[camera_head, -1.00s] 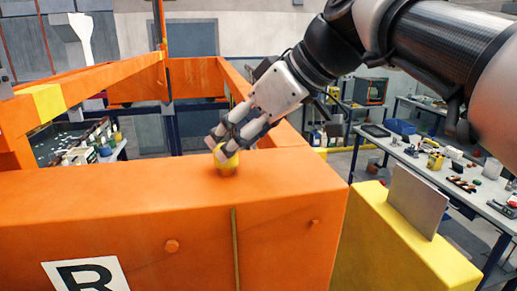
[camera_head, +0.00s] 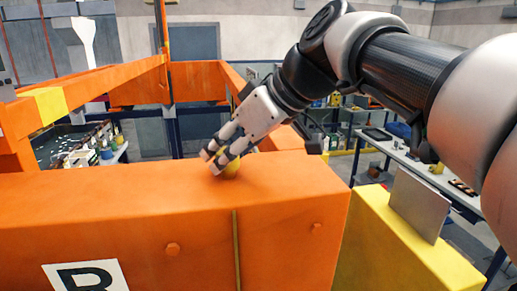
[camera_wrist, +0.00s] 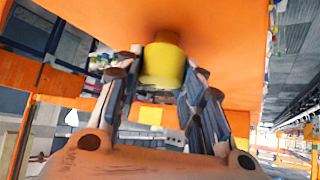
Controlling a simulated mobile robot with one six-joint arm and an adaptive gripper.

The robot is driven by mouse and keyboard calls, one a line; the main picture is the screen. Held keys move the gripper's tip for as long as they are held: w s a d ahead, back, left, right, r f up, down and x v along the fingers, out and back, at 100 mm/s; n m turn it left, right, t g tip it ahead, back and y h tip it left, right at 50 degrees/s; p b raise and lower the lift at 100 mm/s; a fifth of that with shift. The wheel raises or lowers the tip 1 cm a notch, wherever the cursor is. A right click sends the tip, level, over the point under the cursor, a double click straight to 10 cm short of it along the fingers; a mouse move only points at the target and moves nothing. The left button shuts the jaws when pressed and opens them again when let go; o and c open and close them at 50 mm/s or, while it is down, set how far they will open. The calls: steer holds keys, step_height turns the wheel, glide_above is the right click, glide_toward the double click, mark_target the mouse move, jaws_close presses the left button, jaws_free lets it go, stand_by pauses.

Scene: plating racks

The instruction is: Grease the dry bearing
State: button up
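I cannot pick out a dry bearing.
A yellow block (camera_head: 400,240) with an upright grey plate (camera_head: 418,205) adjoins the beam at the right. A workbench (camera_head: 425,165) with parts stands behind it. Orange rails (camera_head: 90,80) rise at the back left. The beam top left of my gripper is clear.

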steer(key=c, duration=0.5)
steer(key=shift+o, duration=0.2)
steer(key=shift+m+t, duration=0.3)
steer(key=shift+m, duration=0.1)
steer(key=m+t+h, duration=0.2)
steer(key=m, duration=0.1)
steer(key=shift+s+a+m, duration=0.1)
steer(key=shift+s+m, duration=0.05)
steer(key=shift+m, duration=0.15)
steer(key=m+t+h, duration=0.1)
steer(key=m+h, duration=0.3)
steer(key=m, duration=0.1)
steer(key=shift+t, duration=0.4)
steer(key=m+h+p, duration=0.1)
steer(key=m+h, duration=0.3)
steer(key=m, duration=0.2)
steer(key=shift+r, duration=0.1)
steer(key=shift+m+g+h+p, duration=0.4)
steer(key=shift+m+h+p, duration=0.2)
steer(key=shift+m+h, duration=0.45)
steer(key=shift+m+g+h+p, duration=0.5)
steer(key=shift+m+h+p, duration=0.2)
steer(key=shift+m, duration=0.45)
